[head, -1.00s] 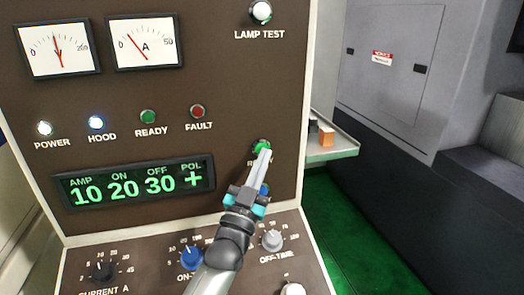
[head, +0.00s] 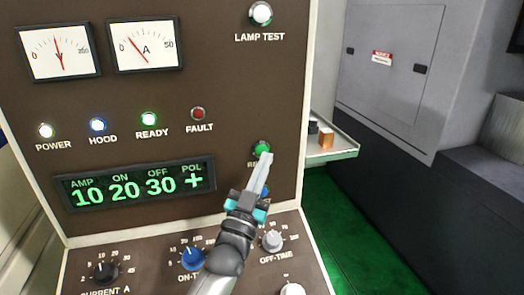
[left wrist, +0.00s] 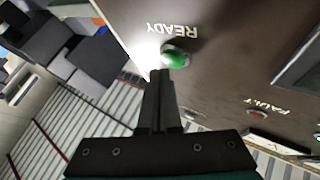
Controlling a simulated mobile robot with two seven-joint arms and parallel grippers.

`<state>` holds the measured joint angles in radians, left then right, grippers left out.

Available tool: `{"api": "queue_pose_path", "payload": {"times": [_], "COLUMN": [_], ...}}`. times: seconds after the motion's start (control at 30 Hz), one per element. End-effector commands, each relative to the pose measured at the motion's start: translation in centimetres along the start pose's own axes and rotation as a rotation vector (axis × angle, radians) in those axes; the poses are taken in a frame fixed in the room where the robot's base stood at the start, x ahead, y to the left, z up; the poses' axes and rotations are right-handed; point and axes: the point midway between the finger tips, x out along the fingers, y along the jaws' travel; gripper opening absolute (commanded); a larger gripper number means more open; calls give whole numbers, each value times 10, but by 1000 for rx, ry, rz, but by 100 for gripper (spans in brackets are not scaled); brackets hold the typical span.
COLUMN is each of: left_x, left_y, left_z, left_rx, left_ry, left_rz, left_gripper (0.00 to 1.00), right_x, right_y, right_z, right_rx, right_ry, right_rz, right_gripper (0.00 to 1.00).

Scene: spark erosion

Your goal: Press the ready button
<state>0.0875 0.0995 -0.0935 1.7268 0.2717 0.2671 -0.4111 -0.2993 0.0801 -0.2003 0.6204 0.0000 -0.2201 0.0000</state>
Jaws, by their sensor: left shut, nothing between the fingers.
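The green ready button (head: 262,149) is on the right of the brown panel, its label partly hidden by my left gripper. My left gripper (head: 267,157) is shut and empty, its tips just below and right of the button in the head view. In the left wrist view the green button (left wrist: 177,57) is just beyond the closed fingertips (left wrist: 159,75), beside the upside-down READY label; I cannot tell if they touch. My right gripper is not in view.
The POWER (head: 46,131) and HOOD (head: 97,124) lamps are lit; the FAULT lamp (head: 198,113) is dark red. A blue knob (head: 193,258) and a grey knob (head: 272,240) are on the lower panel near my arm. An orange box (head: 326,137) sits on a side shelf.

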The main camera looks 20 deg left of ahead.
Motion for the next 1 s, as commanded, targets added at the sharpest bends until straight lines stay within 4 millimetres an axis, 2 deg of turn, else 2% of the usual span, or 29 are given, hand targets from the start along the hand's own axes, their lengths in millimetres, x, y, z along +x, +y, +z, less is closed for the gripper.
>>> {"api": "queue_pose_path", "payload": {"times": [0.17, 0.73, 1.0], "left_x": [-2, -39, -42], "left_y": [2, 29, 31], "left_z": [-2, -29, -31], "left_rx": [-1, -1, 0], "left_ry": [-1, -1, 1], "left_rz": [1, 0, 0], "left_gripper": [0, 0, 0], "right_x": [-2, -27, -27], "right_y": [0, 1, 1], "right_z": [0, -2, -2], "right_rx": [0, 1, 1], "right_ry": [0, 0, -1], "right_rz": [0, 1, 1], "right_gripper": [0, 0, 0]}}
